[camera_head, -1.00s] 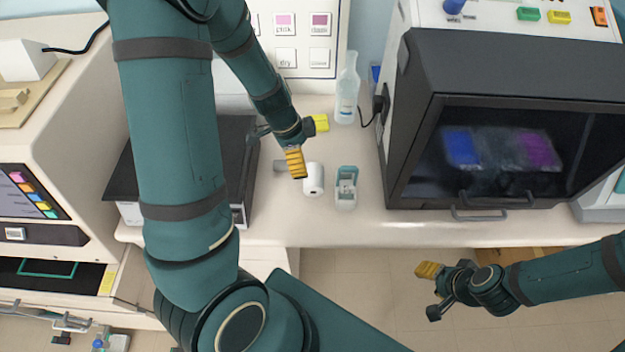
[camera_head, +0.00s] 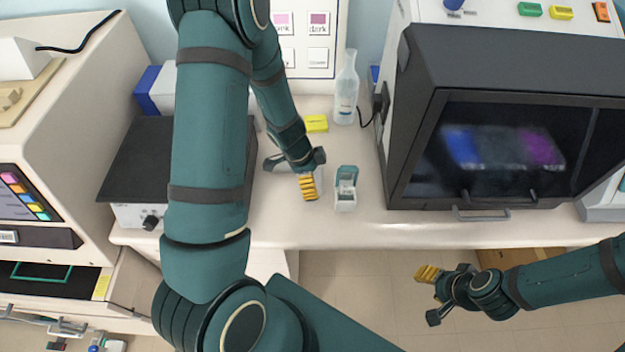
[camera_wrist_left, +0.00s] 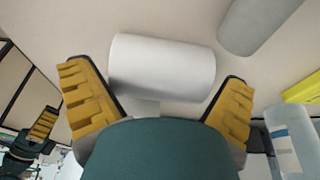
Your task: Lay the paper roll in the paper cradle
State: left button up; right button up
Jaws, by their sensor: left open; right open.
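The white paper roll (camera_wrist_left: 162,68) lies on its side on the counter, between the spread fingers of my left gripper (camera_wrist_left: 158,75) in the left wrist view. Gaps show at both its ends. In the head view my left gripper (camera_head: 307,188) is over the roll and hides nearly all of it; only a white sliver (camera_head: 319,178) shows. The paper cradle appears to be the small teal and white device (camera_head: 346,190), standing just right of that gripper with its top open. My right gripper (camera_head: 429,274) is open and empty, in front of the counter at the lower right.
A grey cylinder (camera_wrist_left: 258,20) lies near the roll. A large dark-fronted cabinet (camera_head: 500,150) bounds the right side, a black-topped box (camera_head: 145,165) the left. Counter in front of the cradle is clear.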

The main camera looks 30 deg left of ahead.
pick_arm(q)
jog(key=c, duration=1)
